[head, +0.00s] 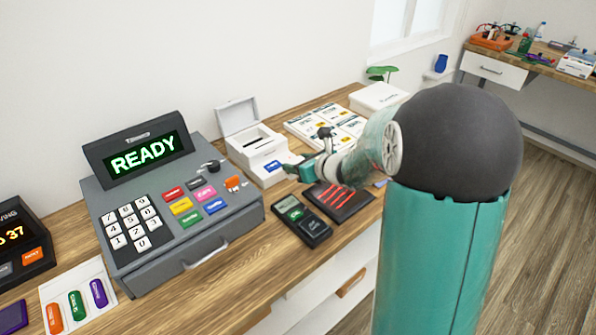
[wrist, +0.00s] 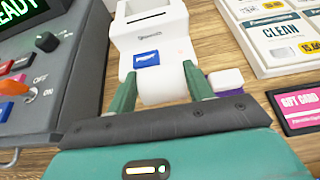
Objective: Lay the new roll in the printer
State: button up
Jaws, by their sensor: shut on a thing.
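The white printer (head: 262,163) stands on the counter right of the cash register, its lid (head: 237,115) raised. Its front with a blue button (wrist: 146,59) and its open top (wrist: 152,20) show in the wrist view. My gripper (wrist: 160,84) is shut on a white roll (wrist: 166,91), held between the two green fingers just in front of the printer. In the wrist view the roll overlaps the printer's front, so I cannot tell whether they touch. In the head view my gripper (head: 303,170) is beside the printer's right front, and the roll is not clear there.
The grey register (head: 190,240) reading READY stands left of the printer. A card terminal (head: 300,220) and a dark tray (head: 338,200) lie in front. Price cards (head: 340,118) lie behind. A small white and purple block (wrist: 226,80) is right of the roll.

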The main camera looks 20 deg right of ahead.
jog(key=shift+w+d+f, duration=0.1)
jog(key=shift+w+f, duration=0.35)
jog(key=shift+f, duration=0.1)
jog(key=shift+w+f, duration=0.1)
jog(key=shift+f, duration=1.5)
jog(key=shift+f, duration=0.1)
jog(key=o, duration=1)
